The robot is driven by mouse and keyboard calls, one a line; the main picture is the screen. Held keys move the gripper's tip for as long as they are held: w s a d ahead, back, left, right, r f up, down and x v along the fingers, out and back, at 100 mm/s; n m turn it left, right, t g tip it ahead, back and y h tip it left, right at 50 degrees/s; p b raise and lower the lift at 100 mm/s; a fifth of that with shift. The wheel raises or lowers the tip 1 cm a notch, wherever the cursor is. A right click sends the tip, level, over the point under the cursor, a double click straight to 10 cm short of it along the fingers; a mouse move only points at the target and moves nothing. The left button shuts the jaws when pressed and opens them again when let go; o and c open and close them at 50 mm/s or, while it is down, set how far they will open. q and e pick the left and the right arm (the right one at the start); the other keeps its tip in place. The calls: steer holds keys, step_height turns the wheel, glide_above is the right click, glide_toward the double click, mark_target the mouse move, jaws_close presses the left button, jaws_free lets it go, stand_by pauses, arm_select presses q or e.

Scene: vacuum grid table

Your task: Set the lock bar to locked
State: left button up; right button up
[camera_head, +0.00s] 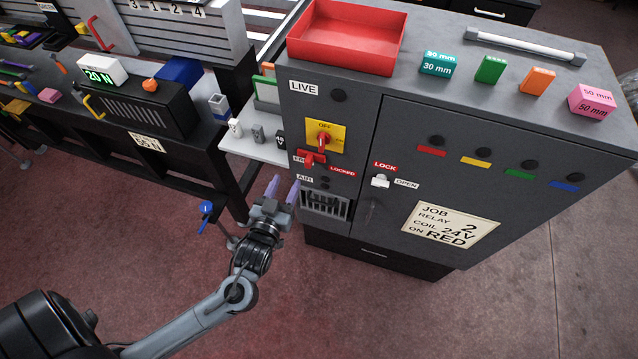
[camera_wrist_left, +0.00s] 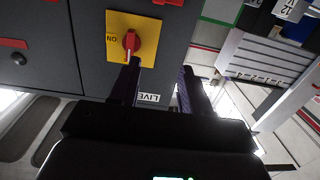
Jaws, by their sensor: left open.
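The lock bar (camera_head: 313,158) is a small red piece on the cabinet front, below the yellow switch plate. It sits by the white FREE label (camera_head: 298,154), partly covering it, left of the red LOCKED label (camera_head: 342,171). The red rotary handle (camera_head: 324,140) is on the yellow plate (camera_head: 338,128), above the bar. My left gripper (camera_head: 283,188) is open and empty, below and left of the bar, apart from it. In the left wrist view, its fingers (camera_wrist_left: 158,88) show upside down before the cabinet, near the red handle (camera_wrist_left: 131,40). My right gripper is not seen.
The grey cabinet (camera_head: 372,110) carries a red tray (camera_head: 345,62) and several coloured blocks on top. A white latch (camera_head: 380,181) is on its door. A white side shelf (camera_head: 262,148) with small pieces stands left of it. Open floor lies in front.

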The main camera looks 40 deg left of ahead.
arm_select(q)
steer(key=b, duration=0.5)
glide_toward(307, 165)
steer(key=s, duration=0.2)
steer(key=w+b, duration=0.1)
steer(key=b, duration=0.1)
steer(key=shift+m+t+h, duration=0.3)
steer(key=x, duration=1)
steer(key=shift+w+a+f, duration=0.1)
steer(key=shift+w, duration=0.15)
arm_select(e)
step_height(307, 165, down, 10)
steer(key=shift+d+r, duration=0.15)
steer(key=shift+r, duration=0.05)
arm_select(q)
jaws_close()
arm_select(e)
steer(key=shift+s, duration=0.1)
